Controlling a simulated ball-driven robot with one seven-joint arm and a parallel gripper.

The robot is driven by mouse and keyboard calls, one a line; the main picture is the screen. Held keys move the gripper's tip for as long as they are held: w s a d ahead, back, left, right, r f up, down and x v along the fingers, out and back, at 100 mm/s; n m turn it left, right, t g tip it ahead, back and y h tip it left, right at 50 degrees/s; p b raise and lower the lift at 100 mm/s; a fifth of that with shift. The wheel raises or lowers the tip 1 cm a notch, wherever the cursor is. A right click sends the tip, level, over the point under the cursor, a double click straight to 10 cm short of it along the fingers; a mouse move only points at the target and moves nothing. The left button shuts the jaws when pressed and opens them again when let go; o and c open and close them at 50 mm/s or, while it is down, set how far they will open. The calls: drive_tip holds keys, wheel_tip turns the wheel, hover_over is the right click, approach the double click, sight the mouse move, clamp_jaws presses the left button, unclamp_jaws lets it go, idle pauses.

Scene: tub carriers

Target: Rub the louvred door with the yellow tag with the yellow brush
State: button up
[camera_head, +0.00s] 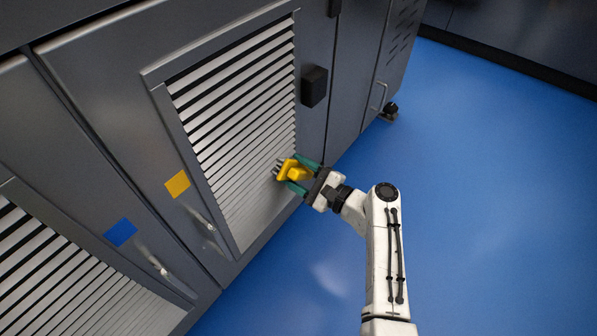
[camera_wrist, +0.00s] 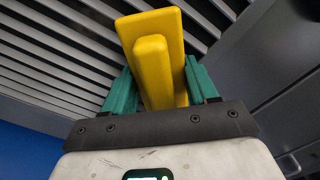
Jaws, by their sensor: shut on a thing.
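The louvred door with the yellow tag (camera_head: 240,110) fills the middle of the head view, its pale slats inside a grey frame. Its yellow tag (camera_head: 177,184) is on the left side of the frame. My gripper (camera_head: 300,175) is shut on the yellow brush (camera_head: 292,171), with green fingers on either side of it. The brush's dark bristles face the lower right slats and look to be at or very near them; I cannot tell whether they touch. In the wrist view the yellow brush (camera_wrist: 153,65) stands between the green fingers, with slats behind it.
A second louvred door (camera_head: 60,275) with a blue tag (camera_head: 120,232) is at lower left. A dark box (camera_head: 314,86) sticks out right of the slats. Metal handles (camera_head: 205,222) are low on the doors. Blue floor (camera_head: 470,200) is clear to the right.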

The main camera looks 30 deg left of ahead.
drive_tip(key=shift+s+a+r+p, duration=0.1)
drive_tip(key=shift+s+p, duration=0.5)
drive_tip(key=shift+s, duration=0.1)
drive_tip(key=shift+s+a+r+p, duration=0.1)
drive_tip(key=shift+s+p, duration=0.5)
drive_tip(key=shift+s, duration=0.1)
drive_tip(key=shift+s+f+p, duration=0.15)
drive_tip(key=shift+s+p, duration=1.3)
drive_tip(key=shift+s, duration=0.6)
drive_tip(key=shift+s+a+p, duration=0.25)
drive_tip(key=shift+s+p, duration=0.65)
drive_tip(key=shift+s, duration=0.8)
drive_tip(key=shift+s+a+p, duration=0.2)
drive_tip(key=shift+s+p, duration=0.65)
drive_tip(key=shift+s, duration=0.8)
drive_tip(key=shift+d, duration=0.1)
drive_tip(key=shift+s+d+p, duration=0.15)
drive_tip(key=shift+d+p, duration=0.85)
drive_tip(key=shift+d, duration=1.9)
drive_tip(key=shift+s+d+p, duration=0.15)
drive_tip(key=shift+d+p, duration=0.25)
drive_tip(key=shift+d, duration=1.1)
